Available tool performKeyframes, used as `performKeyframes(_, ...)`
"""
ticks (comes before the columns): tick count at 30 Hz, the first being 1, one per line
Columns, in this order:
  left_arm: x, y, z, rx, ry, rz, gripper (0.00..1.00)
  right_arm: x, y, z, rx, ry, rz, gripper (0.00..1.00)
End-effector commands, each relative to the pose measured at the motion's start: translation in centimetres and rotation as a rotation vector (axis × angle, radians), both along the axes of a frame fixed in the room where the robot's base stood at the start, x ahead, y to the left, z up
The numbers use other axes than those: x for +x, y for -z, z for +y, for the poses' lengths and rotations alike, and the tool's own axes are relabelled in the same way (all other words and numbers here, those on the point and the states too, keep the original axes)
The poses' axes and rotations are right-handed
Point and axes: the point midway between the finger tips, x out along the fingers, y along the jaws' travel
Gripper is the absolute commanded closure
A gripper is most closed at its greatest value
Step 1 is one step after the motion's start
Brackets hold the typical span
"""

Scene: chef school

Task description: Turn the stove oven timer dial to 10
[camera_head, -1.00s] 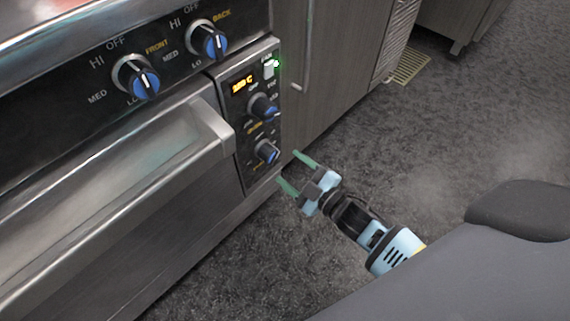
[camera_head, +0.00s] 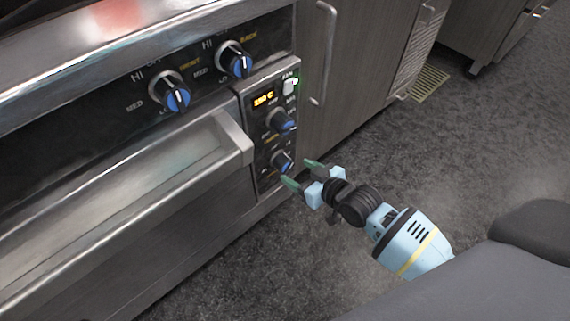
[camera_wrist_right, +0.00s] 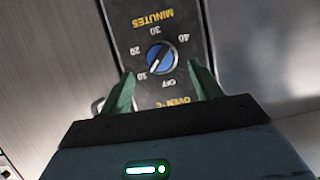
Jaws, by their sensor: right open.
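The oven timer dial (camera_head: 283,162) is the lower blue knob on the narrow control panel at the stove's right. In the right wrist view the timer dial (camera_wrist_right: 161,58) shows a white line lying along a diagonal between the lower-left 10 and the upper right; which end is the pointer is not clear. Markings OFF, 10, 20, 30, 40 and MINUTES surround it. My right gripper (camera_head: 297,171) is open, its green fingers pointing at the panel just in front of this dial. In the wrist view the fingertips flank the dial's lower part, with no clear contact. My left gripper is out of view.
The oven door handle (camera_head: 236,148) juts out left of the panel. Cabinet doors (camera_head: 350,60) stand to the right. The floor (camera_head: 420,150) beside them is clear.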

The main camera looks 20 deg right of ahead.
Motion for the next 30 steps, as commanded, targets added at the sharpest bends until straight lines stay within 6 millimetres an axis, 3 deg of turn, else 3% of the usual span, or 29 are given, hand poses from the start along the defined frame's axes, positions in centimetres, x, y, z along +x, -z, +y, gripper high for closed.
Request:
performKeyframes(12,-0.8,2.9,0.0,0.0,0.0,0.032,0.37,4.9,2.4,1.9,0.0,0.0,0.0,0.37)
performKeyframes(24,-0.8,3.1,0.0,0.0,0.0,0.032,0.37,5.5,2.4,2.1,-0.001,0.0,-0.001,0.37)
performKeyframes(30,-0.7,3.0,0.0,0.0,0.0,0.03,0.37,5.5,2.4,2.1,-0.001,0.0,-0.001,0.63)
